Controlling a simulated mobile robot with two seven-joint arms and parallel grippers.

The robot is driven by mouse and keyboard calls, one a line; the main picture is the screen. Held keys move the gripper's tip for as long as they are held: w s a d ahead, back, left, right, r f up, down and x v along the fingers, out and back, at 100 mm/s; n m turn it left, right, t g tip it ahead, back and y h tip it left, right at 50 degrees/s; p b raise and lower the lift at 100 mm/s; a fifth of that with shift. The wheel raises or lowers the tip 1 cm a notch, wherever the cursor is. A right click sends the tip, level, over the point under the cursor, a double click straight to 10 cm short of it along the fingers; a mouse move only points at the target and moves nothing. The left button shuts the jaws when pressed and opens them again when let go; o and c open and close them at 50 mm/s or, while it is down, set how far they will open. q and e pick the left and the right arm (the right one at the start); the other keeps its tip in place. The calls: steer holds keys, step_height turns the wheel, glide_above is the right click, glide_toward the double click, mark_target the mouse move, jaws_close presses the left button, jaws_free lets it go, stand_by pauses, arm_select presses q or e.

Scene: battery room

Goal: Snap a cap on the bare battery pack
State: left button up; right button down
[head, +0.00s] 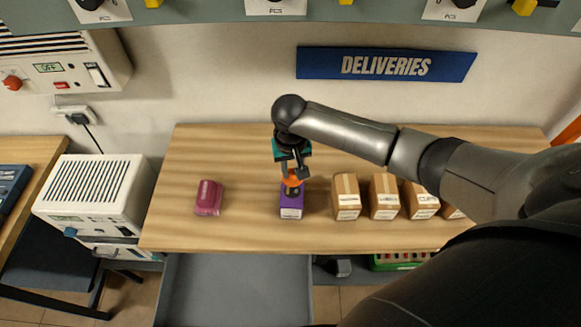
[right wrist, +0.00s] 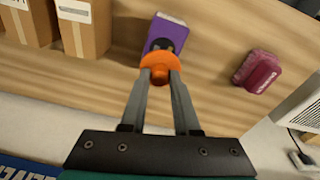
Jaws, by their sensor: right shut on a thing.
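A purple battery pack (head: 291,206) stands on the wooden table near its front middle, with a dark round post on top. It also shows in the right wrist view (right wrist: 170,30). My right gripper (head: 291,172) is shut on an orange cap (head: 292,181), pointing down over the pack. In the right wrist view the cap (right wrist: 159,66) sits between the fingertips, right at the dark post. I cannot tell whether cap and post touch. A magenta pack (head: 208,198) stands to the left on the table, apart from the gripper. My left gripper is out of view.
Several cardboard boxes (head: 346,196) stand in a row just right of the purple pack on the table (head: 235,150). A white machine (head: 95,195) is left of the table. A blue DELIVERIES sign (head: 386,65) hangs behind. The table between the two packs is clear.

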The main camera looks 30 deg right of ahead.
steer(key=shift+f+b, duration=2)
steer(key=shift+b, duration=0.45)
steer(key=shift+f, duration=0.95)
steer(key=shift+p, duration=0.75)
steer(key=shift+f+p, duration=0.1)
steer(key=shift+p, duration=0.2)
steer(key=shift+p, duration=0.4)
stand_by(0.4)
steer(key=shift+c, duration=0.4)
jaws_free()
